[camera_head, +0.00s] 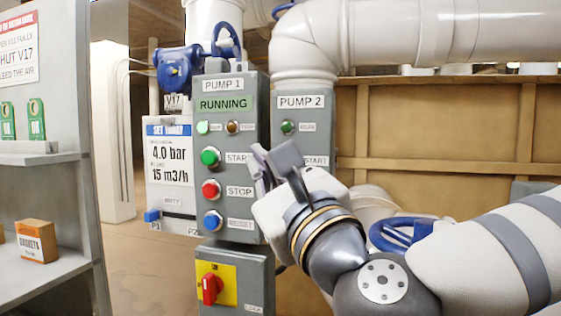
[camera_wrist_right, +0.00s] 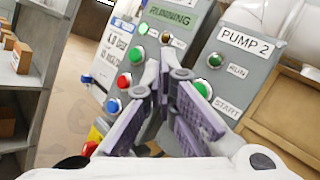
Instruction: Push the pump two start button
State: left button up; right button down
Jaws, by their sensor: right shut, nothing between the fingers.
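The grey PUMP 2 panel (camera_head: 321,134) stands at the centre of the head view, with a small green lamp (camera_head: 287,127) and a START label (camera_head: 316,161). Its green start button is hidden there behind my right gripper (camera_head: 272,160). The right wrist view shows this green button (camera_wrist_right: 203,89) beside the START label (camera_wrist_right: 227,108), just right of the fingertips. My right gripper (camera_wrist_right: 165,76) is shut and empty, in front of the panels; I cannot tell whether it touches anything. My left gripper is not in view.
The PUMP 1 panel (camera_head: 259,92) is close on the left, with a green START button (camera_head: 210,157), red STOP button (camera_head: 211,190) and blue button (camera_head: 213,220). A red switch (camera_head: 211,288) sits below. A shelf (camera_head: 40,275) stands at far left; white pipes (camera_head: 420,38) run above.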

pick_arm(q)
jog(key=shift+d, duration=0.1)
pick_arm(e)
jog(key=shift+d, duration=0.1)
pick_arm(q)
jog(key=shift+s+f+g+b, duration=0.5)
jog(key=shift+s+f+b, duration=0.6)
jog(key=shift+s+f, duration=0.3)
pick_arm(e)
jog(key=w+d, duration=0.2)
jog(key=w, duration=0.6)
jog(key=shift+w+d, duration=0.2)
jog(key=shift+d, duration=0.1)
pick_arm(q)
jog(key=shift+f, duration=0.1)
pick_arm(e)
jog(key=shift+w+d, duration=0.15)
jog(key=shift+w, duration=0.25)
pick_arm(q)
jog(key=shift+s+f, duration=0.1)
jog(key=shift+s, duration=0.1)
pick_arm(e)
jog(key=shift+w+d, duration=0.15)
jog(key=shift+w, duration=0.3)
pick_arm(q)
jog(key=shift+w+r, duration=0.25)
pick_arm(e)
jog(key=shift+s+a, duration=0.3)
jog(key=shift+s, duration=0.55)
